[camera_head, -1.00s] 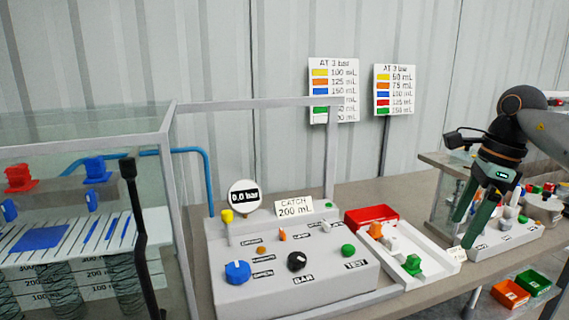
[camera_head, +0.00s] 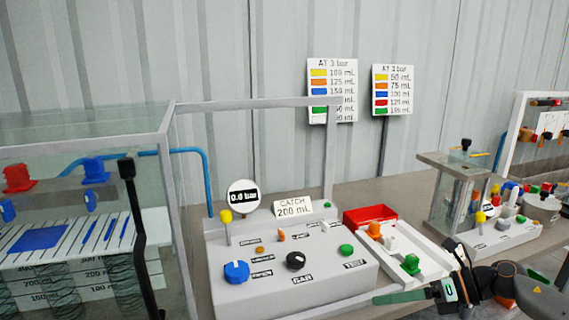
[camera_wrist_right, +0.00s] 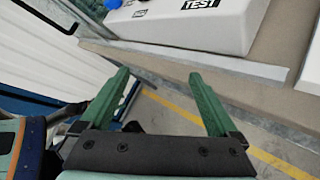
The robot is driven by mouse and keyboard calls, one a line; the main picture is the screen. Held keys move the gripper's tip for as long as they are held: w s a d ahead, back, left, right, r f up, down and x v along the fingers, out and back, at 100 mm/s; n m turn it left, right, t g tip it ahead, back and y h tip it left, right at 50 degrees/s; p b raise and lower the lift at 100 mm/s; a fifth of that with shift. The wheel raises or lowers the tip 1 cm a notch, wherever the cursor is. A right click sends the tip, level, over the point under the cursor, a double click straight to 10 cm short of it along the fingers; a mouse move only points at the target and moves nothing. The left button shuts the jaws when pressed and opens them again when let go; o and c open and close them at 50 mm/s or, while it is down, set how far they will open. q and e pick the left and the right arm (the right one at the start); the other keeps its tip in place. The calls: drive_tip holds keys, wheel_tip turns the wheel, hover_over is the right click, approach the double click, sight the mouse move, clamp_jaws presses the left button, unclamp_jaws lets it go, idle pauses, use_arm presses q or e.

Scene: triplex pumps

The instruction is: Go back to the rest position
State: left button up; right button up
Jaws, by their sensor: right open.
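My right gripper (camera_head: 402,295) is low at the right in the head view, in front of the table's front edge. Its green fingers point left, beside the grey control box. In the right wrist view my right gripper (camera_wrist_right: 163,95) is open, with nothing between its two green fingers. Below it is the floor, and the table edge lies beyond the fingertips. My left gripper is not in the head view.
The grey control box (camera_head: 315,268) has knobs, a yellow-tipped lever and a gauge (camera_head: 243,197) reading 0.0 bar. A white tray (camera_head: 428,252) with fittings and a red bin (camera_head: 370,215) stand right of it. A glass tank (camera_head: 90,135) is at left. A second station (camera_head: 505,232) is at right.

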drive_tip(key=s+d+f+m+t+h, duration=0.2)
drive_tip(key=s+f+m+t, duration=0.15)
drive_tip(key=f+m, duration=0.5)
drive_tip(key=s+d+f+m+t+h, duration=0.25)
drive_tip(key=f+m+t, duration=0.3)
drive_tip(key=m, duration=0.65)
drive_tip(key=s+d+f+m+g+h, duration=0.3)
drive_tip(key=s+d+f+m, duration=0.25)
drive_tip(key=s, duration=0.35)
drive_tip(key=s+d+f+m+g+h, duration=0.2)
drive_tip(key=s+d+f+m+h, duration=0.25)
drive_tip(key=s+f, duration=0.4)
drive_tip(key=s+a+m+t+y, duration=0.15)
drive_tip(key=a+m, duration=0.75)
drive_tip(key=a, duration=1.1)
wheel_tip(320, 180, up, 7)
drive_tip(key=p, duration=0.7)
drive_tip(key=shift+s+d+f+y, duration=0.15)
drive_tip(key=shift+s+d+y, duration=0.1)
drive_tip(key=shift+y, duration=0.1)
